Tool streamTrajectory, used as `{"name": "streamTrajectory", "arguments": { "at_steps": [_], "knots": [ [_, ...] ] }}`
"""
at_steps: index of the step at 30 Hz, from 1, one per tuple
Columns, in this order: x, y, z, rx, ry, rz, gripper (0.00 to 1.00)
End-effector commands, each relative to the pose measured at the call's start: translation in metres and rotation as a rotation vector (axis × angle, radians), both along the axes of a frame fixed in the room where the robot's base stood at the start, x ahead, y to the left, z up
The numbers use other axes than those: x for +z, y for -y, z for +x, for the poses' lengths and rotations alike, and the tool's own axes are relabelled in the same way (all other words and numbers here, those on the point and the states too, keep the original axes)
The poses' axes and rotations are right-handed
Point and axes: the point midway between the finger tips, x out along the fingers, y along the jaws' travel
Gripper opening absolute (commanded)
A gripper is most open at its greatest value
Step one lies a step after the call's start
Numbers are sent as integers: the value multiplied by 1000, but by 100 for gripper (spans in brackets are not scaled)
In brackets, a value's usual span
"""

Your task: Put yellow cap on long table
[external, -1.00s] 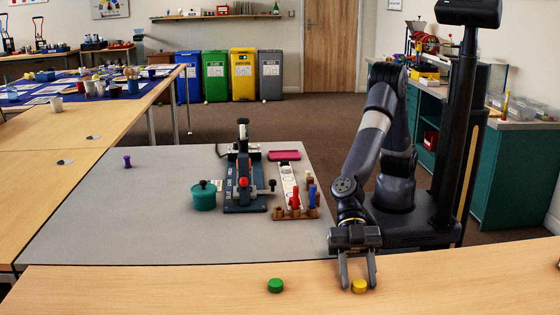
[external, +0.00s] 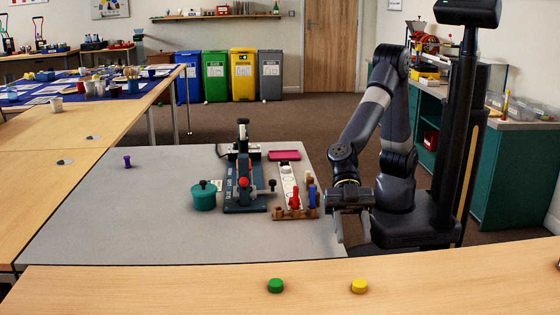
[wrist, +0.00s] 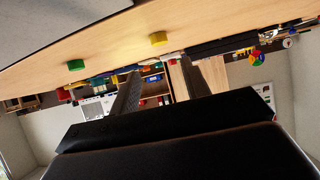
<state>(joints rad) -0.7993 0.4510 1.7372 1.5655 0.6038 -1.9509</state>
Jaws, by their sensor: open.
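The yellow cap (external: 359,287) lies on the light wood table (external: 180,292) that runs along the front of the external view. It also shows in the wrist view (wrist: 158,39), near the table edge. My gripper (external: 352,236) is open and empty, back from the cap and above the right edge of the grey tabletop. In the wrist view its fingers (wrist: 160,75) are spread apart with nothing between them.
A green cap (external: 276,286) lies left of the yellow one. The grey tabletop (external: 120,215) holds a teal pot (external: 204,196), a dark press (external: 243,185), a rack with red and blue pieces (external: 296,212) and a purple piece (external: 127,161). The wood around the caps is clear.

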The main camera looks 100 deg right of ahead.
Motion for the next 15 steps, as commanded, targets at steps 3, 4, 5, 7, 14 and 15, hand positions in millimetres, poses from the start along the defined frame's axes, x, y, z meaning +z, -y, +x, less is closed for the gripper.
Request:
{"name": "streamTrajectory", "arguments": {
  "at_steps": [3, 4, 5, 7, 14, 15],
  "knots": [
    [6, 11, 0, -2, 0, 1, 45],
    [7, 13, 0, -2, 0, 0, 45],
    [8, 14, -1, -1, 0, 0, 45],
    [8, 16, -1, 0, -1, -1, 45],
    [9, 17, -1, 0, -1, -1, 45],
    [9, 17, -1, 0, -1, -1, 45]
  ]
}}
